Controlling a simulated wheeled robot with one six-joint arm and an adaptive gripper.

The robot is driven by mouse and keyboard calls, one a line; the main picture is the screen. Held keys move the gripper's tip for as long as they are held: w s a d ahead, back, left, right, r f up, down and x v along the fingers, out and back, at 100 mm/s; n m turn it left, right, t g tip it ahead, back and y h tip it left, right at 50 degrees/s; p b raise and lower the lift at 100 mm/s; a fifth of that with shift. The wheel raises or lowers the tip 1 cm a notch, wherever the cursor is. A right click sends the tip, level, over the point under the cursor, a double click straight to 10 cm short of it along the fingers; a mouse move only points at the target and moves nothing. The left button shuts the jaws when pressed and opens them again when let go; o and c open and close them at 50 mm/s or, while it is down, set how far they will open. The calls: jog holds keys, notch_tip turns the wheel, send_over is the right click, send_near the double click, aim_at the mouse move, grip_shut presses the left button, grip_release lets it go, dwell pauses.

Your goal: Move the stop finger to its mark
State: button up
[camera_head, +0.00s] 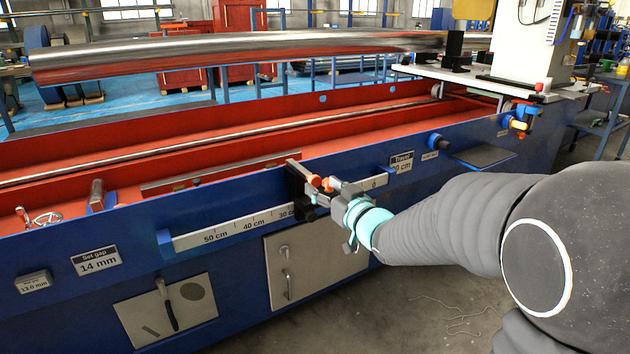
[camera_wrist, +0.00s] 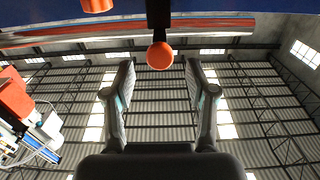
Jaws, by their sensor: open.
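The stop finger (camera_head: 298,190) is a dark block with a flat arm, standing on the white scale rail (camera_head: 230,229) on the blue machine front, just past the 30 cm label. Small orange knobs (camera_head: 315,181) stick out from it. My gripper (camera_head: 338,199) is close on its right and hides part of the rail. In the wrist view my gripper (camera_wrist: 160,66) is open, with one round orange knob (camera_wrist: 160,56) on a dark stem centred at the fingertips. Contact cannot be told. A travel sign (camera_head: 401,163) is above the rail's right end, its number partly unreadable.
A "Set gap 14 mm" sign (camera_head: 96,262) and a small display (camera_head: 33,282) are at left. A long metal tube (camera_head: 230,50) lies above the red trough. A blue knob (camera_head: 436,140) sticks out at right.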

aim_at(316, 182)
jog(key=shift+x, duration=2.1)
grip_shut()
